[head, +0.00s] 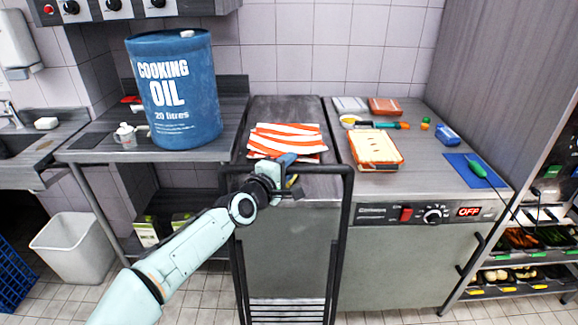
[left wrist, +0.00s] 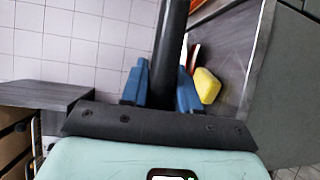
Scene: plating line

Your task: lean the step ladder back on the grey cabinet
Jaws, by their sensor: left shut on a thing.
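The step ladder (head: 338,240) is a black tube frame with slatted treads low down. It stands nearly upright in front of the grey cabinet (head: 285,245), its top rail near the worktop's front edge. I cannot tell whether it touches the cabinet. In the left wrist view the blue fingers of my left gripper (left wrist: 160,88) are shut on either side of the black tube (left wrist: 170,45). My right gripper is not in view.
A striped cloth (head: 288,140) lies on the cabinet top behind the rail. A large blue cooking oil drum (head: 175,90) stands on the left counter. A white bin (head: 75,248) is on the floor at left. A counter with a control panel (head: 430,213) adjoins at right.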

